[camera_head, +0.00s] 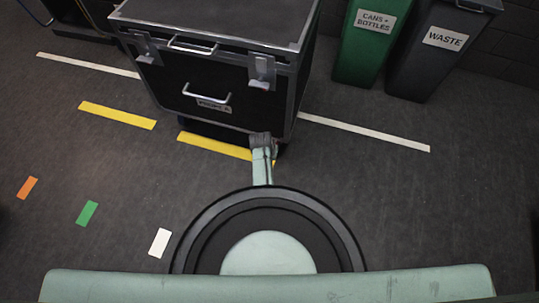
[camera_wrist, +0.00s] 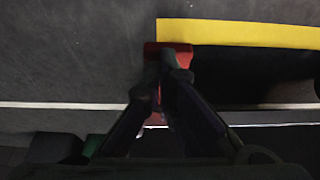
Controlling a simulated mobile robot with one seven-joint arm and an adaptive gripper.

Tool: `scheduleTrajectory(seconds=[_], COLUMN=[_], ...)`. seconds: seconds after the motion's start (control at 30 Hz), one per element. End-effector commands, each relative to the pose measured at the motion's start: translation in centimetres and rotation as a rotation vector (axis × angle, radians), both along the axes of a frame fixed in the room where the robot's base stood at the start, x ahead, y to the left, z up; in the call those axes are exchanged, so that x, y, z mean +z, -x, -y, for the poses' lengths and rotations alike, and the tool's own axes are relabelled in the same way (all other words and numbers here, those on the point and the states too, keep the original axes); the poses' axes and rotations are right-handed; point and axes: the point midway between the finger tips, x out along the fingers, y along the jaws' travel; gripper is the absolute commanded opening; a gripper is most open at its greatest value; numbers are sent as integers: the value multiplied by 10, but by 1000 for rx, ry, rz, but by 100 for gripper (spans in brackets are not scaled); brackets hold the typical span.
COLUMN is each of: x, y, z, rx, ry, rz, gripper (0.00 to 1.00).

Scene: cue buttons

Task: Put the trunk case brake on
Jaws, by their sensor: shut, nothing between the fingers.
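The black trunk case (camera_head: 170,85), with silver edges, latches and handles, stands upright on the floor. My gripper (camera_head: 264,143) is low at the case's front, near its lower right corner. In the wrist view my gripper (camera_wrist: 170,68) is shut, with its fingertips together and nothing seen held. A red piece (camera_wrist: 153,47), which looks like the brake lever, lies right at the fingertips and is partly covered by them. I cannot tell whether they touch or whether the lever is up or down. The head view does not show the red piece; my gripper and arm block that spot.
Yellow floor tape (camera_head: 215,146) runs along the case's front and shows in the wrist view (camera_wrist: 240,33). A white line (camera_head: 365,132) runs on the floor. A green bin (camera_head: 358,55) and a grey waste bin (camera_head: 415,65) stand at the right. The floor at right is clear.

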Motion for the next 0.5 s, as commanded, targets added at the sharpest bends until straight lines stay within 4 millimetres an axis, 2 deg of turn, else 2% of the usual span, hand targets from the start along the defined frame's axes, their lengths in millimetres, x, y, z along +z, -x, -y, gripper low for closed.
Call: scheduleTrajectory(seconds=[0.3, 0.5], x=[-19, -24], y=[5, 5], z=[-1, -2], rx=[-1, -1], ry=[0, 0], rz=[0, 1], gripper=[0, 0])
